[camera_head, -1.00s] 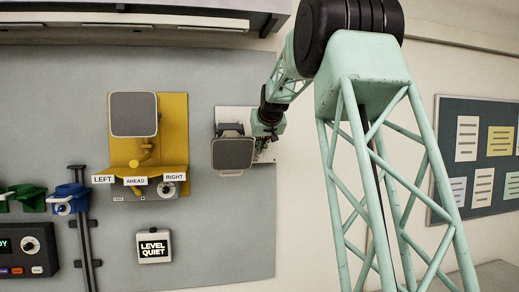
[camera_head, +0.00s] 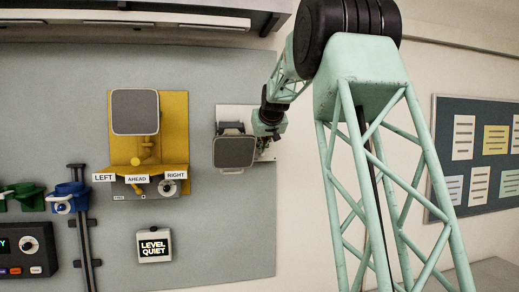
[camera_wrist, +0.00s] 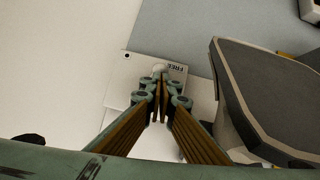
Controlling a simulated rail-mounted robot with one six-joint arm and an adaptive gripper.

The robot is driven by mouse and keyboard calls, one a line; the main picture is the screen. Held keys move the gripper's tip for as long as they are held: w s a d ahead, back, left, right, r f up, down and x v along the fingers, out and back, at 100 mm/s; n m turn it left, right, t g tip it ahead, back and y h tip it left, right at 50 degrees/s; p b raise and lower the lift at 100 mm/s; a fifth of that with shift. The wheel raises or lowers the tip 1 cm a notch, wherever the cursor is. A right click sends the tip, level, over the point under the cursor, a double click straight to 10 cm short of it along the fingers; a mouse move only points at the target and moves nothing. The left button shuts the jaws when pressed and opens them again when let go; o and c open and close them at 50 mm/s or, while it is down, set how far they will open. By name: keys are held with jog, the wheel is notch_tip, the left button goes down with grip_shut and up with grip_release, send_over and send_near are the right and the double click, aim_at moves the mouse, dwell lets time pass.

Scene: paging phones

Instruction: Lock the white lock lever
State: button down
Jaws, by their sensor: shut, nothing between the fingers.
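A white plate (camera_wrist: 118,75) with a small label reading "FREE" lies just beyond my fingertips in the wrist view. A small pale rounded piece (camera_wrist: 159,68) shows by the label, right at the fingertips; it may be the white lock lever, but most of it is hidden. My gripper (camera_wrist: 160,101) is shut and empty, its fingers pointing at the plate. I cannot tell whether the tips touch the pale piece.
The dark pad (camera_wrist: 262,95) stands out close to the right of my fingers in the wrist view. Further left in the head view are a yellow unit (camera_head: 176,125), a "LEVEL QUIET" box (camera_head: 154,246) and a blue slider (camera_head: 70,198).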

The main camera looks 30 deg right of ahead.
jog(key=d+f+b, duration=0.1)
jog(key=b, duration=0.1)
jog(key=s+d+b, duration=0.1)
jog(key=shift+d+f+b, duration=0.35)
jog(key=shift+d, duration=0.2)
dwell(0.6)
jog(key=shift+r, duration=0.2)
dwell(0.3)
jog(key=shift+r+p, duration=0.4)
jog(key=shift+r, duration=0.35)
